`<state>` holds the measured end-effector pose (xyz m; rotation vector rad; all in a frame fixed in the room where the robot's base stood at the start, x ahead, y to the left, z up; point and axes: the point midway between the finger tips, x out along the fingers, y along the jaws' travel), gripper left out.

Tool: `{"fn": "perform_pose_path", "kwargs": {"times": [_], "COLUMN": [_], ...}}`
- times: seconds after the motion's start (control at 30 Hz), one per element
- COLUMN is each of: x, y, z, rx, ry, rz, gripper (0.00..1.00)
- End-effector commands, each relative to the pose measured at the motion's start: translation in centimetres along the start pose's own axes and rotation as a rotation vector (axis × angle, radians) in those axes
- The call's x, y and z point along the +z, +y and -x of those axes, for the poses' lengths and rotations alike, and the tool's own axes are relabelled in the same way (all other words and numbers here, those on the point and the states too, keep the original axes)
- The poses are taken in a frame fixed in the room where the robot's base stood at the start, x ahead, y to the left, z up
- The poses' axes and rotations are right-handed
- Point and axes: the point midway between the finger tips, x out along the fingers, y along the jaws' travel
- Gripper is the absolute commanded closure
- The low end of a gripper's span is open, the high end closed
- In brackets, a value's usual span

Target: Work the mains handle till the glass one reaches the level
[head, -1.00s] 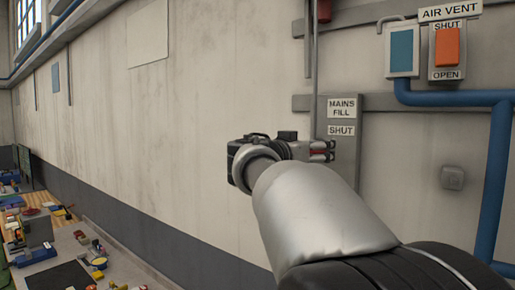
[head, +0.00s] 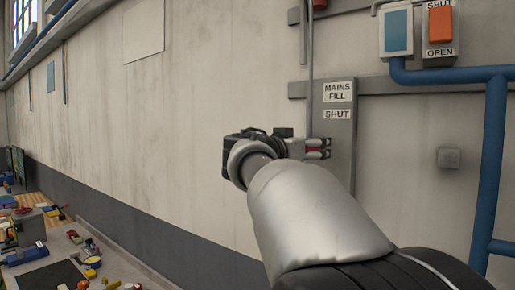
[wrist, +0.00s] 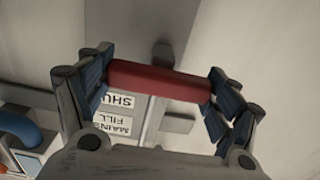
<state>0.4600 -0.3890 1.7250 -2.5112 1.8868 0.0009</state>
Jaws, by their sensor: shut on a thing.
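The mains handle is a red bar (wrist: 160,82) that spans between the two blue-padded fingers of my gripper (wrist: 158,84) in the wrist view. My gripper is shut on it, with a finger at each end of the bar. In the head view my gripper (head: 318,149) is at the grey plate (head: 338,160) labelled MAINS FILL and SHUT, and only a little red shows between its fingers. The SHUT label stands just above the gripper. No glass gauge or level mark can be made out in either view.
A blue pipe (head: 490,160) runs down the right side. A small grey box (head: 448,158) is on the wall. A cluttered bench (head: 60,265) stands lower left.

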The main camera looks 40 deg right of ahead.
Motion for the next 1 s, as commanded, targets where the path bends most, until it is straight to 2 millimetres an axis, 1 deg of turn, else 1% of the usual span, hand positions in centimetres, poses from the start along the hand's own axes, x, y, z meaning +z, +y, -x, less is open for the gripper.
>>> {"fn": "perform_pose_path", "kwargs": {"times": [0.1,0.13,0.3,0.4,0.77,0.87,0.97,1.0], "x": [0.0,0.0,-0.1,-0.1,-0.1,-0.2,-0.2,-0.2], "y": [0.0,0.0,0.0,0.0,0.0,-0.1,-0.1,-0.1], "z": [0.0,0.0,0.0,0.0,0.1,0.8,2.2,3.0], "rx": [0.000,0.000,0.000,0.000,-0.001,-0.002,-0.004,-0.005], "ry": [-0.001,-0.001,0.000,0.000,0.001,0.001,0.001,0.002], "rz": [0.000,0.000,0.000,0.000,0.000,0.000,0.000,-0.001], "gripper": [0.60,0.16,0.05,0.00,0.00,0.00,0.00,0.00]}}
